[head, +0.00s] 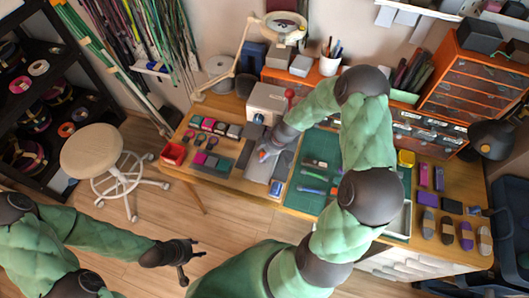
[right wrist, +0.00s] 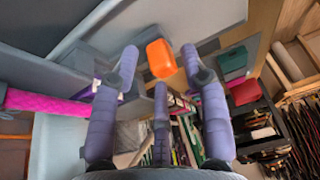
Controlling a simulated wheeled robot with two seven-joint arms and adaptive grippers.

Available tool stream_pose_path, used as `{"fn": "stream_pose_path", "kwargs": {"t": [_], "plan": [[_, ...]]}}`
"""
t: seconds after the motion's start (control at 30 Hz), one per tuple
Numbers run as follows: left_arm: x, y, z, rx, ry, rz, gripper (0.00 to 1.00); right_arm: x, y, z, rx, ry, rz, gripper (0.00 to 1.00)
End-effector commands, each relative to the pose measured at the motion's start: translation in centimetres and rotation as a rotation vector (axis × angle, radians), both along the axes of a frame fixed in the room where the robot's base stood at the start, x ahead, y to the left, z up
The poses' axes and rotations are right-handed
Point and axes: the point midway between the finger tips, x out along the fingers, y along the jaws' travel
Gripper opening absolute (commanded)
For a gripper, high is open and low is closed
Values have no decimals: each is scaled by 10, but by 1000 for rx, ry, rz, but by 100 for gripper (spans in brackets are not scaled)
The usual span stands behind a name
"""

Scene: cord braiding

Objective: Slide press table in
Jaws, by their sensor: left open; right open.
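The press (head: 268,98) is a light grey box with a red-knobbed lever (head: 290,93) at the back of the workbench. A flat grey slab (head: 257,172), which looks like the press table, extends in front of it. My right gripper (head: 268,152) is over this slab, its fingers small and partly hidden by my arm. In the right wrist view, its purple fingers (right wrist: 160,85) are spread apart, with an orange block (right wrist: 160,58) between their tips. I cannot tell whether they touch it. My left gripper (head: 188,262) is open and empty, low over the floor, away from the bench.
A green mat (head: 312,180) with small tools lies right of the slab. Small coloured pieces (head: 212,142) and a red box (head: 174,153) lie to the left. A lamp arm (head: 235,65) rises behind. A round stool (head: 92,150) stands left of the bench.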

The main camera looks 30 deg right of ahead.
Motion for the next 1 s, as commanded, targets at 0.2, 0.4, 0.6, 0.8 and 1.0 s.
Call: {"fn": "stream_pose_path", "kwargs": {"t": [0.2,0.4,0.6,0.8,1.0], "plan": [[0,0,0,0,0,0,45,-3,-4,14,-2,-3,1,45],[0,0,0,0,0,0,45,-11,-12,41,-2,-4,-2,45],[0,0,0,0,0,0,45,-21,-19,69,-1,-2,-2,45],[0,0,0,0,0,0,45,-29,-26,94,0,-2,-2,45],[0,0,0,0,0,0,45,-34,-29,108,1,0,-2,45]]}}
